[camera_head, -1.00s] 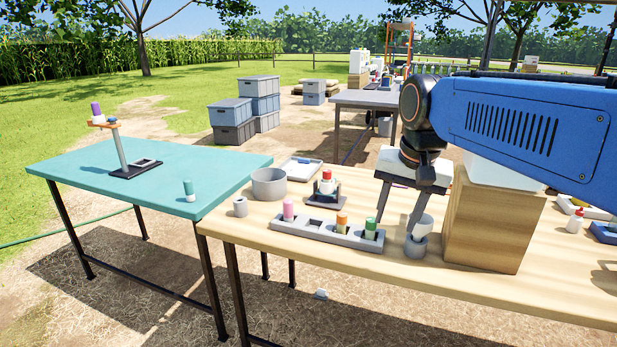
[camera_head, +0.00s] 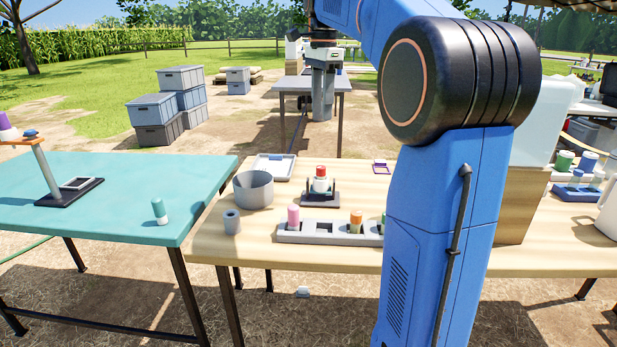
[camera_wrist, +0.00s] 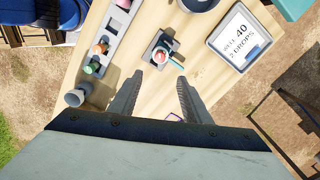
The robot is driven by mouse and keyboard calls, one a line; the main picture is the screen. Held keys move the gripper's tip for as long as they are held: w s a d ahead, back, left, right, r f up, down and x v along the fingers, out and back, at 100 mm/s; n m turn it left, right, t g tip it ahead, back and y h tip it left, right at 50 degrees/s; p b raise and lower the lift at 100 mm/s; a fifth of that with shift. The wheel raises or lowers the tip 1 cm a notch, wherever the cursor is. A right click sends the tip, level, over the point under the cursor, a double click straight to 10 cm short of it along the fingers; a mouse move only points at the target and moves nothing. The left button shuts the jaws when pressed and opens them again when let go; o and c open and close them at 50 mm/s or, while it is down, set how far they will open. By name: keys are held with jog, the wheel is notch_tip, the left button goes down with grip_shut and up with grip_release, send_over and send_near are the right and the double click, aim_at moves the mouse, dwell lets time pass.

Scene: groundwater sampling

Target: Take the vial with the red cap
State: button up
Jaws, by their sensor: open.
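The vial with the red cap (camera_head: 320,180) stands upright in a small dark stand (camera_head: 308,196) on the wooden table. It also shows in the wrist view (camera_wrist: 161,53), seen from above in its stand. My gripper (camera_wrist: 159,80) is open and empty. In the wrist view its two fingers point toward the stand, with the red cap just beyond and between the fingertips, apart from them. In the head view my gripper (camera_head: 322,95) hangs beyond the stand in the picture, and its fingers overlap there.
A grey rack (camera_head: 310,233) with pink, orange and green caps stands in front of the stand. A grey bowl (camera_head: 253,190) and a labelled tray (camera_wrist: 212,42) are near. A wooden block (camera_head: 518,215) is at right. My arm hides part of the table.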

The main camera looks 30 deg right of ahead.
send_over(322, 167)
jog(key=f, duration=1.1)
jog(key=shift+w+a+f, duration=0.15)
jog(key=shift+a+f, duration=0.05)
jog(key=shift+d+f, duration=0.15)
jog(key=shift+f, duration=2.8)
grip_shut()
